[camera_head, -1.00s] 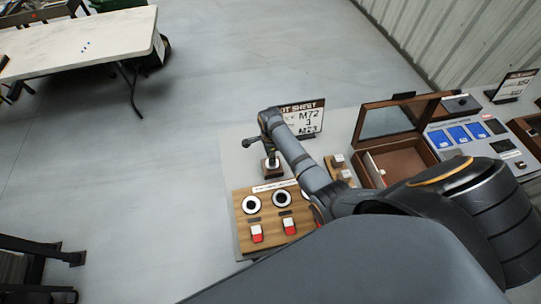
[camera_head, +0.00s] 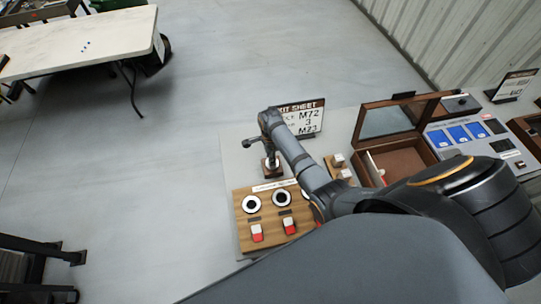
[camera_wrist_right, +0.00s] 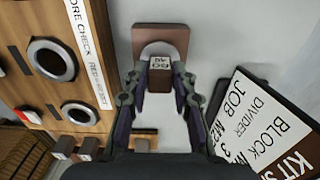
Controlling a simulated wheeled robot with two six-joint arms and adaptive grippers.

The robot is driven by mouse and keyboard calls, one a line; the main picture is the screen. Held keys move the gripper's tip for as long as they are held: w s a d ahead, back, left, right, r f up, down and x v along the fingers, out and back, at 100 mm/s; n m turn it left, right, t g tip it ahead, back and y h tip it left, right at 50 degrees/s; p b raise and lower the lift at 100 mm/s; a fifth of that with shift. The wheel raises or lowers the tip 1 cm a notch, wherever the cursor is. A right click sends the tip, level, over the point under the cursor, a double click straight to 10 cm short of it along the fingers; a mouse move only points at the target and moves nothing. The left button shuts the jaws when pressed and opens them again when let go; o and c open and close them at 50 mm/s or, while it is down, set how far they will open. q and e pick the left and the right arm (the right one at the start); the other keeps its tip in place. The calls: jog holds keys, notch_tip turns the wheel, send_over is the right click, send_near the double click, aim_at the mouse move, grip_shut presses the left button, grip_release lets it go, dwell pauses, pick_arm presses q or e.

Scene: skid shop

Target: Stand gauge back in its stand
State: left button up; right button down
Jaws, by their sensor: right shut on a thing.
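My right gripper (camera_head: 268,148) is at the far end of the table in the head view, pointing down. In the right wrist view its two fingers (camera_wrist_right: 159,82) are closed on the sides of the gauge (camera_wrist_right: 160,66), a small block with a pale, printed end face. The gauge's stand, a brown square base (camera_wrist_right: 163,30) with a pale round area, is right behind the gauge in that view. The stand also shows under the gripper in the head view (camera_head: 272,174). I cannot tell whether the gauge touches or sits in the stand. My left gripper is out of view.
A wooden board (camera_head: 267,216) with round rings and red-white blocks lies close in front of the stand. A kit sheet sign (camera_head: 307,119) stands close behind the gripper. An open wooden case (camera_head: 405,160) and a blue-panelled device (camera_head: 470,138) are to the right.

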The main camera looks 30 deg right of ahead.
jog(key=shift+f+b, duration=0.3)
jog(key=shift+f, duration=0.2)
jog(key=c, duration=1)
grip_release()
jog(key=o, duration=0.4)
jog(key=shift+r, duration=0.15)
jog(key=shift+r+p, duration=0.55)
jog(key=shift+r, duration=3.85)
